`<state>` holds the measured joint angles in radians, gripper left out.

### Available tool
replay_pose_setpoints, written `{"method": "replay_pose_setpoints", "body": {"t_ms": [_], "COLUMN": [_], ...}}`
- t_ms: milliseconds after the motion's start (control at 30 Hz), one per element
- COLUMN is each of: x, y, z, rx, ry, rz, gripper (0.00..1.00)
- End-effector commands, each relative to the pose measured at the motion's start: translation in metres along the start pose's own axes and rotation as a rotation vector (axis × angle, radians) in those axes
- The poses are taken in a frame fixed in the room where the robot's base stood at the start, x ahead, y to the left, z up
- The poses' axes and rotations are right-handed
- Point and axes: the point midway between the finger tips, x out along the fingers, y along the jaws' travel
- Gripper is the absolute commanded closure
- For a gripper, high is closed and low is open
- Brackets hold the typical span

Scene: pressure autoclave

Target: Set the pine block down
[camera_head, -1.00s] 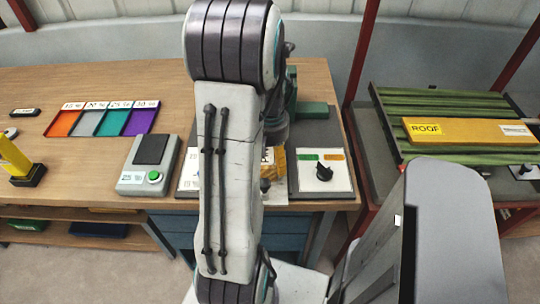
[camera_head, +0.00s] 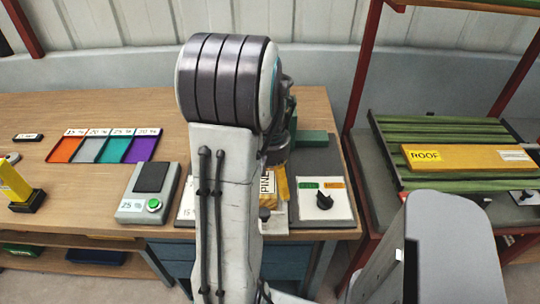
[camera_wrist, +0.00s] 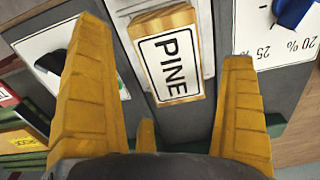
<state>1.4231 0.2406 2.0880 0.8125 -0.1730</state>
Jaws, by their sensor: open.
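The pine block (camera_wrist: 166,57) is a light wooden block with a white label reading PINE. In the wrist view it sits on a grey surface beyond and between my open yellow fingers, apart from both. My gripper (camera_wrist: 165,95) is open and empty. In the head view the block (camera_head: 267,190) shows in part beside my arm, which hides its left side. A yellow finger of my gripper (camera_head: 283,183) shows just to the block's right.
A switch panel with a black knob (camera_head: 323,202) is right of the block. A grey device with a green button (camera_head: 148,193) and several coloured trays (camera_head: 108,146) are on the wooden bench to the left. A yellow ROOF board (camera_head: 468,157) lies on green slats at right.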

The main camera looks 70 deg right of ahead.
Motion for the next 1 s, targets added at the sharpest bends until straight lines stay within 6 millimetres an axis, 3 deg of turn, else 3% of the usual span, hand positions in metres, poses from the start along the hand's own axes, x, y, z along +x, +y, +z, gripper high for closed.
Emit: {"method": "replay_pose_setpoints", "body": {"t_ms": [200,500,867,1000], "x": [-0.043,-0.074,-0.089,-0.091], "y": [0.0,0.0,-0.001,-0.015], "z": [-0.001,-0.001,0.0,0.002], "rx": [0.0,0.0,-0.002,-0.04], "ry": [0.006,0.003,0.001,0.009], "rz": [0.001,0.001,0.0,0.001], "gripper": [0.0,0.0,0.0,0.0]}}
